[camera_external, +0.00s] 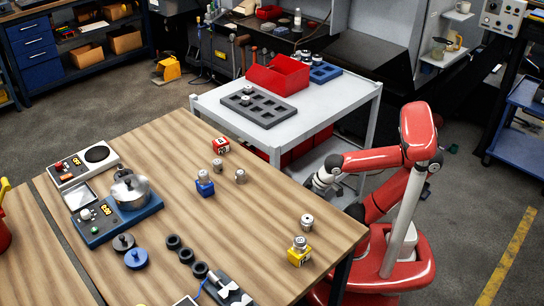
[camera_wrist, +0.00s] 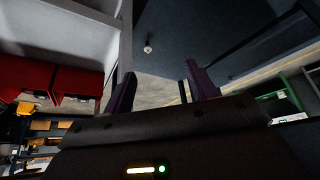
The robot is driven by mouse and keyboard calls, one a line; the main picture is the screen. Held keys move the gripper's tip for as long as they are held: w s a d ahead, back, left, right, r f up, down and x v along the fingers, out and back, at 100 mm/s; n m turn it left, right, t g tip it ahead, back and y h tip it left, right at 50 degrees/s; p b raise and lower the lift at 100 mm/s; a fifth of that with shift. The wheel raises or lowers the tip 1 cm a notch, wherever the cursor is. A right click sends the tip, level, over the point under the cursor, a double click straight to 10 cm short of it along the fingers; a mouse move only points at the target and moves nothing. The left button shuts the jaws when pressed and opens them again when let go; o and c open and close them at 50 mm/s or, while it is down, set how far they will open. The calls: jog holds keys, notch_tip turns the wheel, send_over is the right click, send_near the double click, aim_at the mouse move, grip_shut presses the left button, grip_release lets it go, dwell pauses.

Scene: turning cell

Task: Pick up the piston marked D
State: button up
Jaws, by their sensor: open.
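Several small silver cylinders that look like pistons are on the wooden table in the external view. Two stand bare near its far side, a left one (camera_external: 217,165) and a right one (camera_external: 240,176). One (camera_external: 307,221) stands near the right corner. Others sit on a blue block (camera_external: 205,188) and a yellow block (camera_external: 299,257). Marks are too small to read, so I cannot tell which is D. My gripper (camera_external: 322,181) is beyond the table's right edge, near the white cart, away from the pistons. In the wrist view its dark purple fingers (camera_wrist: 161,88) are apart with nothing between them.
The wooden table (camera_external: 265,200) also holds a red block (camera_external: 220,146), a pot (camera_external: 130,188) on a blue device and several dark rings (camera_external: 186,256). The white cart (camera_external: 335,100) bears a grey tray (camera_external: 258,109), a red bin (camera_external: 278,76) and a blue tray (camera_external: 324,73).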

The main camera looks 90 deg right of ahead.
notch_tip(320, 180, up, 29)
jog(key=w+r+n, duration=0.1)
jog(key=w+r, duration=0.2)
jog(key=w, duration=1.3)
jog(key=n+y, duration=0.1)
send_near(218, 161)
jog(key=shift+f, duration=1.35)
jog(key=shift+t, duration=0.4)
jog(key=b+x, duration=0.1)
jog(key=x, duration=0.7)
jog(key=shift+w+a+r+b, duration=0.1)
jog(key=shift+w+a+b, duration=0.1)
jog(key=shift+w+b, duration=0.2)
jog(key=c, duration=1.1)
